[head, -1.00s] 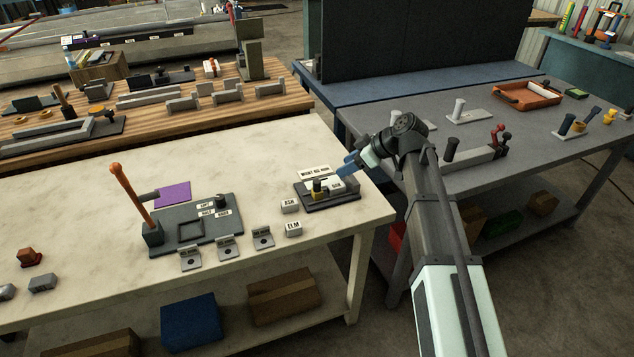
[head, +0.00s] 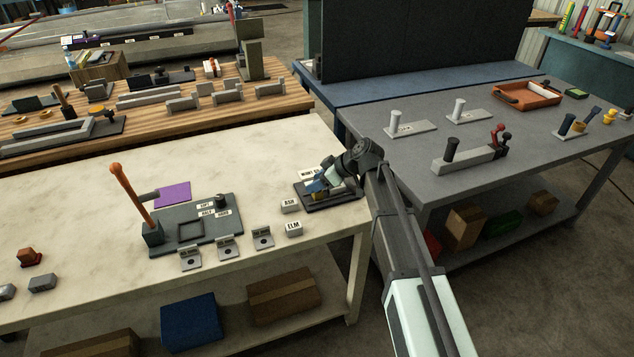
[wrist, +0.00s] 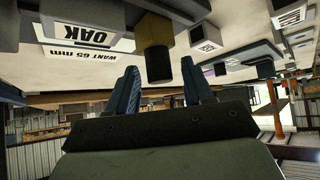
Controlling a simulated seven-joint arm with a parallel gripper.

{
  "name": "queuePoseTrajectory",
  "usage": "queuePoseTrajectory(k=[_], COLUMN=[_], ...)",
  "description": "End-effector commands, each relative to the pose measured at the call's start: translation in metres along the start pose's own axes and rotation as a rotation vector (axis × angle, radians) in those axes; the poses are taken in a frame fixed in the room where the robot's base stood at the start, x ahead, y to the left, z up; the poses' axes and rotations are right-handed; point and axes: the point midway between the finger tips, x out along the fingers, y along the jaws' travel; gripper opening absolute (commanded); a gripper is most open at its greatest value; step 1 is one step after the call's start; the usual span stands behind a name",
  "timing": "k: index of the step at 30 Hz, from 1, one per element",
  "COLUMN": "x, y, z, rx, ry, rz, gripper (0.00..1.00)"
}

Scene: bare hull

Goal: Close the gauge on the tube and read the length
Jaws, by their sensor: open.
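The gauge (head: 345,202) is a dark plate near the right end of the pale table, partly hidden by my gripper. In the wrist view its yellow-brown slider (wrist: 155,28) carries a black knob (wrist: 160,68). A grey block labelled OAK (wrist: 85,35) lies on the gauge beside the slider; I cannot make out a round tube. A "WANT 65 mm" label (wrist: 60,57) is beside the block. My gripper (head: 318,187) is over the gauge, its blue fingers open (wrist: 161,88), one to each side of the knob. Contact with the knob cannot be told.
Blocks labelled ASH (head: 290,206) and ELM (head: 294,229) stand left of and in front of the gauge. A dark plate (head: 170,242) with an orange lever (head: 130,195) is further left. A grey table (head: 480,190) with handled fixtures is right.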

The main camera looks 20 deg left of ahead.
Motion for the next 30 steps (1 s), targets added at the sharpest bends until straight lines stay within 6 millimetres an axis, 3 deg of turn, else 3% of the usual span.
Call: queuePoseTrajectory(k=[11, 23, 30], x=[0.005, 0.004, -0.002], y=[0.0, 0.0, 0.01], z=[0.0, 0.0, 0.007], rx=[0.0, 0.0, 0.002], ry=[0.0, 0.0, -0.001], rz=[0.0, 0.0, 0.001], gripper=[0.51, 0.14, 0.14])
